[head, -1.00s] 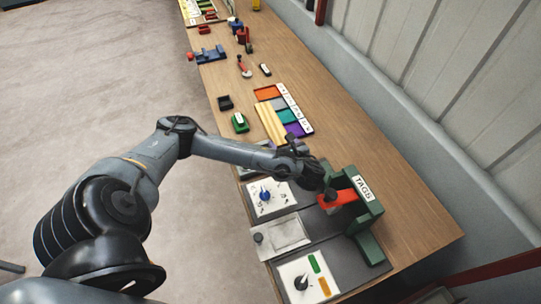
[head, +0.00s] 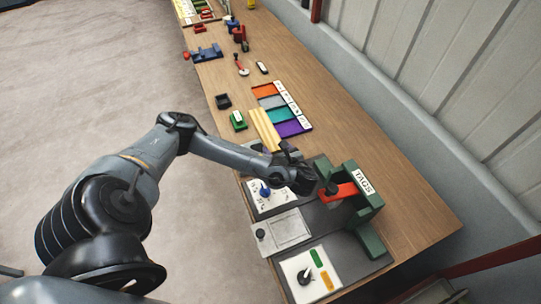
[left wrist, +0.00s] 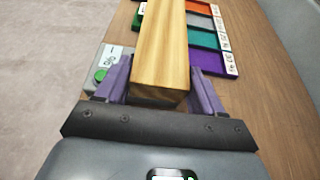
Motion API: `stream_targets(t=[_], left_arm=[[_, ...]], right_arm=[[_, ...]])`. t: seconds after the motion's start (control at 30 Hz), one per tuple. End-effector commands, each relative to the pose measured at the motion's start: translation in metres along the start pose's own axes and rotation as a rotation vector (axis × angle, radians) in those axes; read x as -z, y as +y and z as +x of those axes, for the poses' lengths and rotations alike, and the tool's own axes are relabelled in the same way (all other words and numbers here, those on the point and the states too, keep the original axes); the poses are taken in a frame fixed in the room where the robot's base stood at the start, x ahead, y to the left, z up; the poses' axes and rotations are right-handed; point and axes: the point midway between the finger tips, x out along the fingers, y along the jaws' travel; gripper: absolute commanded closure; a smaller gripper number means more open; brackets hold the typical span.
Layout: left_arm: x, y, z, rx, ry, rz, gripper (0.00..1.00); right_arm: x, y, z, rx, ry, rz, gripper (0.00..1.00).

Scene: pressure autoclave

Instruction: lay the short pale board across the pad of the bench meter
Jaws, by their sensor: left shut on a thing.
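The short pale board (head: 264,131) is a striped, light wooden bar. It shows beside the coloured trays in the head view. In the left wrist view the board (left wrist: 163,45) runs away from me between the two purple fingers of my left gripper (left wrist: 160,82), which is shut on its near end. In the head view my left gripper (head: 286,157) is at the board's lower end, partly hidden by my arm. A light grey plate (head: 282,231) with a dark knob lies on the bench; I cannot tell whether it is the meter's pad. My right gripper is out of view.
Orange, grey, teal and purple trays (head: 291,128) lie right of the board. A green press marked TAGS (head: 369,225) with a red arm stands close right of my gripper. Dial panels (head: 272,196) lie below. The bench's right side (head: 410,210) is bare.

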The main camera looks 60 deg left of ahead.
Motion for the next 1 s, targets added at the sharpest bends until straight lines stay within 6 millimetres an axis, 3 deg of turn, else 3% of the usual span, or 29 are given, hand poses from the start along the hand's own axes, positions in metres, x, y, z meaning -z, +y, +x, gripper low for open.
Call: stream_targets(t=[0.1, 0.3, 0.57, 0.8, 1.0], left_arm=[[0.023, 0.0, 0.009, 0.0, -0.001, 0.0, 0.7], [0.044, 0.0, 0.018, -0.001, -0.001, -0.001, 0.7], [0.058, 0.0, 0.024, -0.001, -0.001, 0.0, 0.7], [0.083, 0.0, 0.034, 0.0, -0.001, 0.001, 0.7], [0.085, 0.0, 0.035, 0.0, 0.0, -0.001, 0.7]], right_arm=[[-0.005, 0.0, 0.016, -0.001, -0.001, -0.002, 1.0], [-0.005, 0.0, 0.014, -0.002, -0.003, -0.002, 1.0], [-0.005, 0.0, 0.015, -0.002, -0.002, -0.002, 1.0], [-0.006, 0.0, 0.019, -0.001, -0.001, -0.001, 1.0], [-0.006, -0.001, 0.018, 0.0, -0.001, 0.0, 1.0]])
